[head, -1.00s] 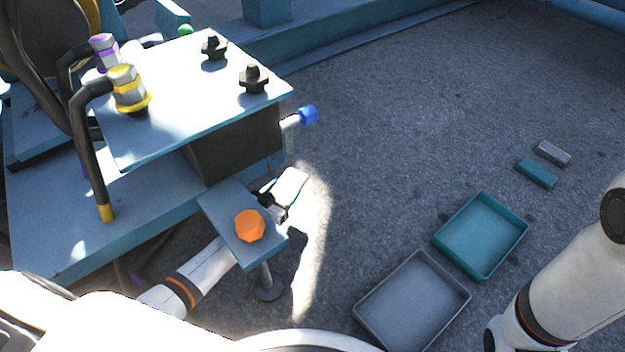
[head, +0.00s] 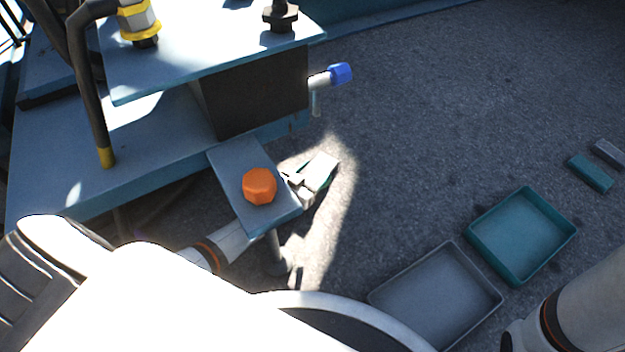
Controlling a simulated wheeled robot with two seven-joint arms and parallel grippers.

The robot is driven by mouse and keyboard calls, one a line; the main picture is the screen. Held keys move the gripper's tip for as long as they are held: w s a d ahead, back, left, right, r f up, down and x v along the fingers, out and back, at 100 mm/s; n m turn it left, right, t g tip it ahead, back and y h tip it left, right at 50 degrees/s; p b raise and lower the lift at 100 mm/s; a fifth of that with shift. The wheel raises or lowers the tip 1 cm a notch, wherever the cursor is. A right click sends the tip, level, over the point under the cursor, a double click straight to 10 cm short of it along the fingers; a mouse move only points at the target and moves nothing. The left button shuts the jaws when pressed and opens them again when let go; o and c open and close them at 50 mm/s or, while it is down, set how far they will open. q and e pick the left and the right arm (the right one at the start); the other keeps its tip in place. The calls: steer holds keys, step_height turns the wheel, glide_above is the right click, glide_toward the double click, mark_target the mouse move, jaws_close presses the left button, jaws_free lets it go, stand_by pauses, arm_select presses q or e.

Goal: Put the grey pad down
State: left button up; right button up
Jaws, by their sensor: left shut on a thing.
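My left gripper (head: 300,188) reaches past the small blue stand, on its far right side. It is shut on a flat pale pad (head: 321,170), which looks grey-white in bright sunlight. The pad is held up, apart from the trays; its height above the ground is hard to judge. The stand hides part of my left forearm. Another grey pad (head: 609,154) lies on the ground at the far right, beside a teal pad (head: 590,173). A grey tray (head: 435,300) and a teal tray (head: 524,237) stand empty on the ground.
The stand (head: 236,160) carries an orange octagonal knob (head: 259,187) close to my left gripper. A blue bench (head: 150,165) with a dark block (head: 255,95) and a blue-capped pipe (head: 341,74) is at upper left. Open ground lies between bench and trays.

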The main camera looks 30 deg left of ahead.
arm_select(q)
steer(key=shift+f, duration=0.1)
steer(key=o, duration=1.1)
steer(key=shift+c, duration=0.2)
steer(key=shift+r, duration=0.2)
steer(key=p+v, duration=0.7)
steer(key=v, duration=0.4)
steer(key=shift+s+p, duration=0.15)
steer(key=shift+p, duration=0.25)
steer(key=shift+s+a, duration=0.1)
steer(key=shift+s, duration=0.2)
